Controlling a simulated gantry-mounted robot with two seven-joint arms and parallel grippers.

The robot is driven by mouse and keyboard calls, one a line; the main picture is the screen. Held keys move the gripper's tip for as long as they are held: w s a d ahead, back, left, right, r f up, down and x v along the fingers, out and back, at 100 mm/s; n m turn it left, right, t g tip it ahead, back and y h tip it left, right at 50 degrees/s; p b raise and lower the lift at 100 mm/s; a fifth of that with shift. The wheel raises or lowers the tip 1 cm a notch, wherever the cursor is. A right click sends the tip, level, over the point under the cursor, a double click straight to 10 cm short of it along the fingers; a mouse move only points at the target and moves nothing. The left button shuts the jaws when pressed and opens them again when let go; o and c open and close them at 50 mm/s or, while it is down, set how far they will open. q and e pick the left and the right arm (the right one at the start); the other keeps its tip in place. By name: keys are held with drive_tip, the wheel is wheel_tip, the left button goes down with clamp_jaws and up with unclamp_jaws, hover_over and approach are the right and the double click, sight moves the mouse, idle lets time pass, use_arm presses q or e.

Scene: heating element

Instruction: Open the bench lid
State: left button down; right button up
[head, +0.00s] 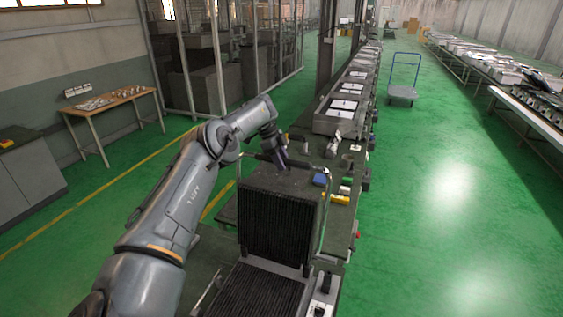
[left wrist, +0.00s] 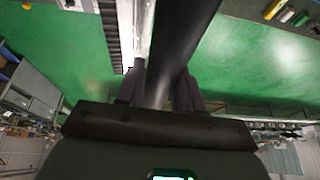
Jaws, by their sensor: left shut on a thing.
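The bench lid (head: 276,222) stands raised, roughly upright, its black ribbed inner face toward me in the head view. The bench's lower half (head: 258,292), also black and ribbed, lies below it and is cut off by the frame's bottom edge. My left gripper (head: 281,160) is at the lid's upper edge, at the dark handle bar. In the left wrist view, the fingers of my left gripper (left wrist: 160,88) are closed on the dark handle bar (left wrist: 184,40), which runs up between them. My right gripper is not in view.
A long dark workbench (head: 335,135) with several white-topped units runs away behind the lid. Small blue and yellow items (head: 340,199) lie right of the lid. A blue-handled cart (head: 402,92) stands far off. Green floor (head: 430,190) is open to the right.

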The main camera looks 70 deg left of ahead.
use_arm(q)
drive_tip(key=shift+a+f, duration=0.2)
drive_tip(key=c, duration=0.9)
unclamp_jaws()
drive_tip(key=shift+w+r, duration=0.1)
drive_tip(key=shift+c, duration=0.2)
drive_tip(key=shift+o, duration=0.7)
drive_tip(key=shift+w+r, duration=0.1)
drive_tip(key=v, duration=1)
drive_tip(key=shift+r, duration=0.4)
